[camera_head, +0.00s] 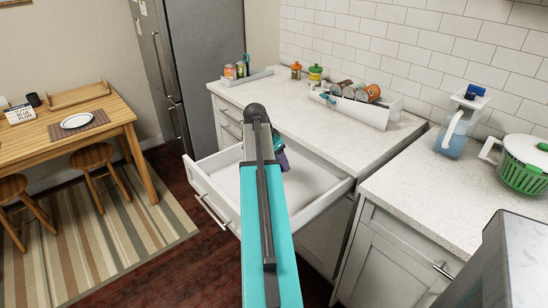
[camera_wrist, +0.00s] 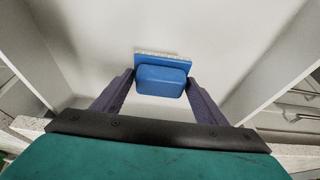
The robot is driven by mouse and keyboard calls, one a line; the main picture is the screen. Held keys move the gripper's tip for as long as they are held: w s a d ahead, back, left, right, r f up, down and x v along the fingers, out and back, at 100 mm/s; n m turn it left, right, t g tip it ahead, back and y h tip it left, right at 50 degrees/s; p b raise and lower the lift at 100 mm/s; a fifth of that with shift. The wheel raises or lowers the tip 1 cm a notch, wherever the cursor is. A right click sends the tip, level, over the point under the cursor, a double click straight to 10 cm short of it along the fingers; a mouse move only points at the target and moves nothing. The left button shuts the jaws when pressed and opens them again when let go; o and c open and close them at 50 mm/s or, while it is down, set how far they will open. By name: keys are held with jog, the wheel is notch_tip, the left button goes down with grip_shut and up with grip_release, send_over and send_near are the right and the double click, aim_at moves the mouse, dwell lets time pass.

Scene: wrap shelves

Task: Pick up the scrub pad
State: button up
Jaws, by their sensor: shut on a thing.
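The scrub pad (camera_wrist: 162,80) is a blue block with a pale, rough strip along its far edge. In the wrist view it sits between the two purple fingers of my gripper (camera_wrist: 160,84), which is shut on it. Behind it is the pale, bare bottom of an open white drawer (camera_head: 232,186). In the head view my gripper (camera_head: 281,160) is over or inside this drawer, mostly hidden by my teal arm. The scrub pad cannot be made out there, and I cannot tell whether it touches the drawer bottom.
The drawer sticks out below the counter (camera_head: 300,112). A white bin (camera_head: 362,108) with cans and jars stands at the back of the counter. A pitcher (camera_head: 455,135) and a green colander (camera_head: 525,170) stand at the right. A wooden table (camera_head: 62,128) is at the left.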

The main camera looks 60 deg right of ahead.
aim_at(283, 171)
jog(key=shift+s+a+r+b, duration=0.15)
jog(key=shift+s+a, duration=0.7)
jog(key=shift+s+a+r+b, duration=0.1)
jog(key=shift+s+a+b, duration=0.05)
jog(key=shift+s+a, duration=0.7)
